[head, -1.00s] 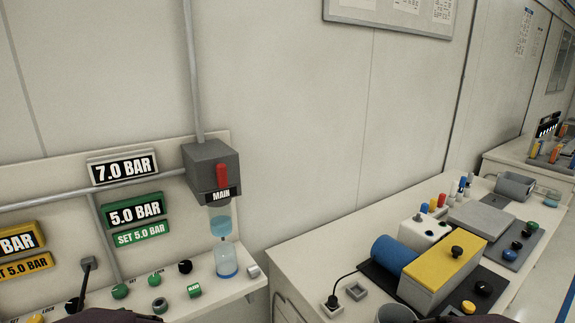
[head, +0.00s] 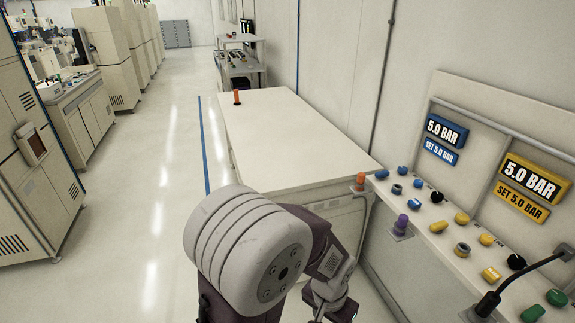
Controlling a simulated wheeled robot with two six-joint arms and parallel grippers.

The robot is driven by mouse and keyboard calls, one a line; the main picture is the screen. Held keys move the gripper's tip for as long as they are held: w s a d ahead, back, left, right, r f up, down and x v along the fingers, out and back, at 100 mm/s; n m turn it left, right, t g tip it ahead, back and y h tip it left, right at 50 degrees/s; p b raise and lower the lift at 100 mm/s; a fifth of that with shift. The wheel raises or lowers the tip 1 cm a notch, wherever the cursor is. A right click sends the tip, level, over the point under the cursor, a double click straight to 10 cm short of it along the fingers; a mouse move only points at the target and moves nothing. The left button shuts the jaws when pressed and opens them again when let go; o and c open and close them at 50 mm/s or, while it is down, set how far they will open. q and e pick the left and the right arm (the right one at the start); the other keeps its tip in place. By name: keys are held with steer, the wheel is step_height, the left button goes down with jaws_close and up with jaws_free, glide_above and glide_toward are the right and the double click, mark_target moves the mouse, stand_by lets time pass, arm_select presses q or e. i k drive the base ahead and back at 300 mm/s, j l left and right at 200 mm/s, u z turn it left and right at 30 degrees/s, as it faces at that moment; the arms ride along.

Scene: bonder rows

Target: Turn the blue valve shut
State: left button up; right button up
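Several small blue controls sit at the far end of the sloped panel: a knob (head: 381,174), a ring-shaped piece (head: 397,189) and another knob (head: 418,183). I cannot tell for certain which is the blue valve or how far it is turned. Above them a blue sign (head: 446,131) reads 5.0 BAR and a second blue sign (head: 440,152) reads SET 5.0 BAR. My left arm fills the lower middle, and its gripper (head: 322,310) is partly seen at the bottom, apart from and below the panel. Its fingers are unclear. My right gripper is out of view.
Yellow controls (head: 461,218) and a yellow 5.0 BAR sign (head: 535,181) stand nearer on the panel, with green knobs (head: 531,313) and a black lever (head: 488,304). A white cabinet (head: 285,140) stands beyond the panel. The aisle floor (head: 150,180) at left is clear.

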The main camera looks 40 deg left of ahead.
mark_target(381, 175)
steer(key=u, duration=0.7)
